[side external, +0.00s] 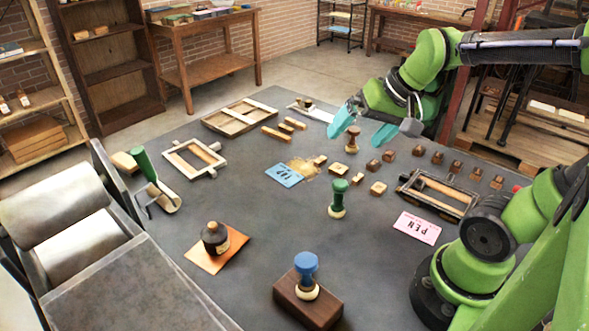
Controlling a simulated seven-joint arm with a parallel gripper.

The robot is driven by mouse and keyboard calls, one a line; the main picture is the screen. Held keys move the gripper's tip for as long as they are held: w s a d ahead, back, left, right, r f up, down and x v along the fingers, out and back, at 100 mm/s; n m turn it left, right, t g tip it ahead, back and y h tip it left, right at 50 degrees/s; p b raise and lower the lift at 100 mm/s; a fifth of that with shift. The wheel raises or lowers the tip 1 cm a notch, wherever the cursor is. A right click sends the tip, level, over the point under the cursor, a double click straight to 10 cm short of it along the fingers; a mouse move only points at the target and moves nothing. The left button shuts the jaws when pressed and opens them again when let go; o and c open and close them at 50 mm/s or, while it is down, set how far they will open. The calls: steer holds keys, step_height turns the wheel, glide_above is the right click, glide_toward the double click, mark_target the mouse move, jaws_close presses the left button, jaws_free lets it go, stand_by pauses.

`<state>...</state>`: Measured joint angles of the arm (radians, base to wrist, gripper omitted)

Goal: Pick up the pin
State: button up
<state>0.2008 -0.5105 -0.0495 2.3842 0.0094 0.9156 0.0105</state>
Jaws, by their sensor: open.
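No piece is plainly recognisable as the pin. A small upright piece with a dark reddish-brown top and pale base (352,139) stands on the grey table (150,290), just below my gripper. An upright green-handled piece with a pale base (338,198) stands nearer the camera. A blue-handled one (307,275) stands on a brown wooden block (290,300). My gripper (364,131) is open, its teal fingers pointing down at the table's far side. Nothing shows held. I cannot tell whether the fingers straddle the reddish-brown piece or are beside it.
Several small wooden blocks (388,156) lie around my gripper. A dark bottle (215,238) stands on an orange sheet. A press with rollers (90,235) is at left.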

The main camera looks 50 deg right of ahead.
steer(key=s+a+n, duration=0.1)
steer(key=a, duration=0.1)
steer(key=s+a+n, duration=0.1)
steer(key=a, duration=0.1)
steer(key=s+a+r+n+t+y, duration=0.1)
steer(key=a, duration=0.1)
steer(key=shift+s, duration=0.25)
steer(key=shift+c, duration=0.5)
steer(key=shift+a+r, duration=0.15)
steer(key=shift+a, duration=0.1)
steer(key=shift+c, duration=1.1)
steer(key=c, duration=0.5)
